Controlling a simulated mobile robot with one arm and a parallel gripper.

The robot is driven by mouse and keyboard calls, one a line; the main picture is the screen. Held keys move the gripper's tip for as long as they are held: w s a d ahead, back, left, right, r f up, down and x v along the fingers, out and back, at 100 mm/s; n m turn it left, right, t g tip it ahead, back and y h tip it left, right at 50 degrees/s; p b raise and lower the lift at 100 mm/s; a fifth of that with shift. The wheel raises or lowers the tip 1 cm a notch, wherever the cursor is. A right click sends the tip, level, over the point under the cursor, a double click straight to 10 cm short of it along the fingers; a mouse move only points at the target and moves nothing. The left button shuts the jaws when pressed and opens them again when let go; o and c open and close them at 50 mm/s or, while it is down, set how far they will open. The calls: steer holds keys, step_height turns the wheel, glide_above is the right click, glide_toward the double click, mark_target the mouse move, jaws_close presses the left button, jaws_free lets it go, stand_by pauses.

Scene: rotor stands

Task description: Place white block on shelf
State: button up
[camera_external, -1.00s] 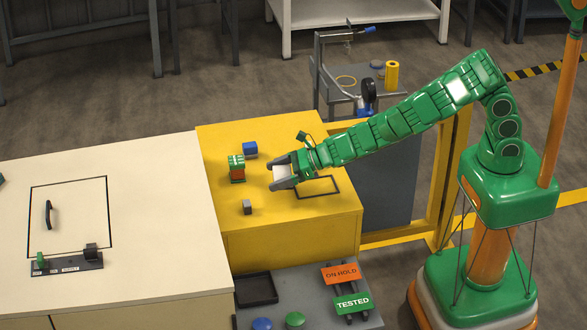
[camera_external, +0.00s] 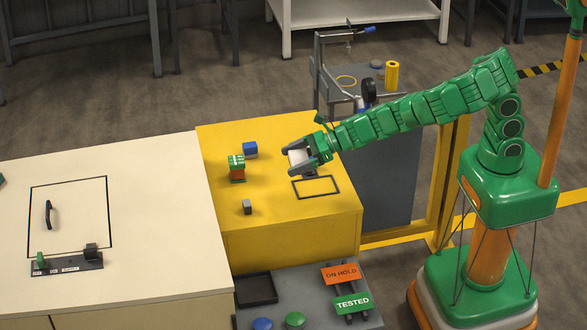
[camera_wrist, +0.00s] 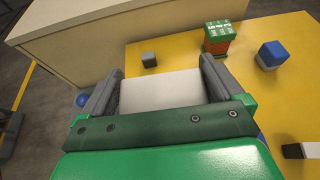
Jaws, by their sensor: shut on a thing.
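The white block (camera_external: 298,158) is held between the two grey fingers of my gripper (camera_external: 289,161), above the yellow tabletop. In the wrist view the white block (camera_wrist: 162,90) fills the space between the fingers of my gripper (camera_wrist: 160,72), which is shut on it. The block is clear of the surface, near a black outlined rectangle (camera_external: 316,196) on the yellow top. A white shelf unit (camera_external: 355,12) stands at the far back, partly cut off; I cannot tell if it is the task's shelf.
On the yellow table (camera_external: 300,225) stand a green-and-orange part (camera_external: 237,170), a blue block (camera_external: 250,150) and a small grey block (camera_external: 247,207). A cream bench (camera_external: 150,220) adjoins on the left. A grey cart (camera_external: 345,92) stands behind. Signs (camera_external: 341,275) lie in front.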

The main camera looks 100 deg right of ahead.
steer(key=shift+s+a+r+n+y, duration=0.15)
steer(key=shift+s+a+r+y, duration=0.1)
steer(key=shift+s+a, duration=0.4)
steer(key=shift+s+a+r+n+y, duration=0.15)
steer(key=shift+s+a+r, duration=0.15)
steer(key=shift+s, duration=0.5)
steer(key=d+r+n+y, duration=0.1)
steer(key=d+n+y, duration=0.15)
steer(key=d, duration=0.85)
steer(key=s+d+n+g+y, duration=0.1)
steer(key=s+d+n+y, duration=0.15)
steer(key=s+d, duration=0.8)
glide_above(272, 148)
steer(key=s+a, duration=0.1)
steer(key=s, duration=0.2)
steer(key=shift+m, duration=0.3)
step_height(272, 148, down, 6)
steer(key=shift+a+f, duration=0.15)
steer(key=shift+f, duration=0.1)
steer(key=shift+w+d+f, duration=0.25)
steer(key=shift+w+f, duration=0.45)
steer(key=shift+f, duration=0.2)
steer(key=shift+w+d+f, duration=0.2)
steer(key=shift+w+f, duration=0.5)
steer(key=shift+f, duration=0.2)
steer(key=shift+w+f, duration=0.1)
steer(key=shift+w+d+f, duration=0.1)
steer(key=shift+f, duration=1.55)
